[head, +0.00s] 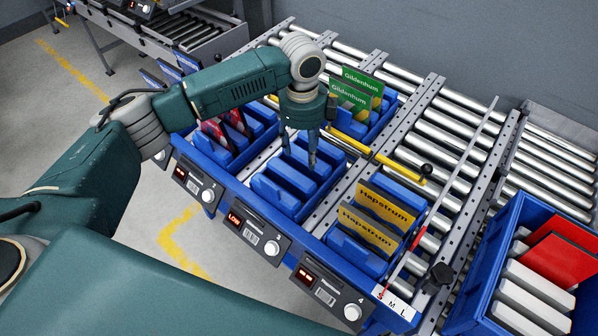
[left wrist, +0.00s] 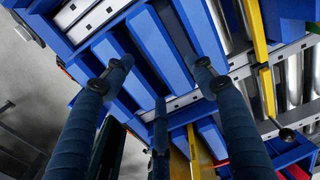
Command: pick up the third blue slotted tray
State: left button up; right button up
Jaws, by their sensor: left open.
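The third blue slotted tray (head: 273,199) sits in its bay behind the middle panel with the red "LOW" display (head: 236,218). Its slots look empty. My left gripper (head: 299,158) points down over this tray from behind, fingers apart with nothing between them. In the left wrist view the open fingers (left wrist: 160,78) spread over blue slotted ribs (left wrist: 152,45). I cannot tell whether the fingertips touch the tray. My right gripper is not in view.
A tray with red cards (head: 213,133) is to the left. One with yellow "Hapstrum" cards (head: 386,207) is to the right. Green "Gildenhum" cards (head: 362,82) stand behind, near a yellow bar (head: 375,158). A blue bin (head: 487,240) with white and red pieces stands far right.

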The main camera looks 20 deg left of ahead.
aim_at(307, 161)
pick_arm(q)
jog(key=f, duration=0.1)
jog(key=f+p, duration=0.1)
jog(key=f, duration=0.1)
jog(key=shift+w+d+f, duration=0.15)
jog(key=shift+d+f, duration=0.15)
jog(key=shift+f, duration=0.65)
jog(key=shift+c, duration=1.3)
jog(key=c, duration=0.9)
jog(key=shift+w, duration=0.1)
jog(key=shift+c, duration=0.4)
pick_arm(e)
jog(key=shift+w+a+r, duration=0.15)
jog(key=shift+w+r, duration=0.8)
pick_arm(q)
jog(key=shift+r, duration=0.15)
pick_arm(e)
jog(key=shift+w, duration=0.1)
